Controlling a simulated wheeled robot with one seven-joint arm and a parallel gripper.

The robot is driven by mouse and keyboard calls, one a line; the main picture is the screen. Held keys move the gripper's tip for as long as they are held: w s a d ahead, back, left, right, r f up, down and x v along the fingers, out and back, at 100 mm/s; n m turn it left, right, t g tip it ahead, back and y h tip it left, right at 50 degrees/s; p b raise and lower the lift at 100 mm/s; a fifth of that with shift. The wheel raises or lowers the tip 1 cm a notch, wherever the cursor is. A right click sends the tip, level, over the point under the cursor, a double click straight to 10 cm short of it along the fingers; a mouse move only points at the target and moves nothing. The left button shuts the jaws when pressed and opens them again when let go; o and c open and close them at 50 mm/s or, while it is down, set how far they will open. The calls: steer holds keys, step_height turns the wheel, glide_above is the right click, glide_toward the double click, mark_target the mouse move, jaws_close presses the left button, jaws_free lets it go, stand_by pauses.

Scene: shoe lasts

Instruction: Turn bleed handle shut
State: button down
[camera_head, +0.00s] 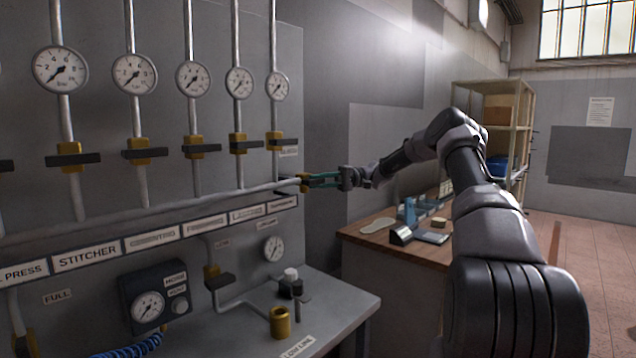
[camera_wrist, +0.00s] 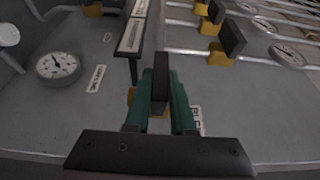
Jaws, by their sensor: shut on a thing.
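A yellow valve body (camera_head: 304,182) sits at the right end of the horizontal pipe on the grey panel. My gripper (camera_head: 322,180), with teal fingers, reaches it from the right. In the wrist view my gripper (camera_wrist: 161,105) is shut on a dark flat handle (camera_wrist: 161,80), which stands between the two fingers. Part of the yellow body shows below and beside the handle; the fingers hide the rest. I cannot tell the handle's exact angle to the pipe.
Several dark-handled yellow valves (camera_head: 202,147) and gauges (camera_head: 193,78) line the vertical pipes. A wooden bench (camera_head: 385,240) with tools stands right of the panel.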

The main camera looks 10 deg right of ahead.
stand_by(0.4)
steer(key=c, duration=0.8)
jaws_free()
steer(key=shift+o, duration=0.2)
steer(key=v, duration=1)
steer(key=shift+w+d, duration=0.2)
steer(key=shift+d, duration=0.15)
steer(key=shift+f, duration=0.1)
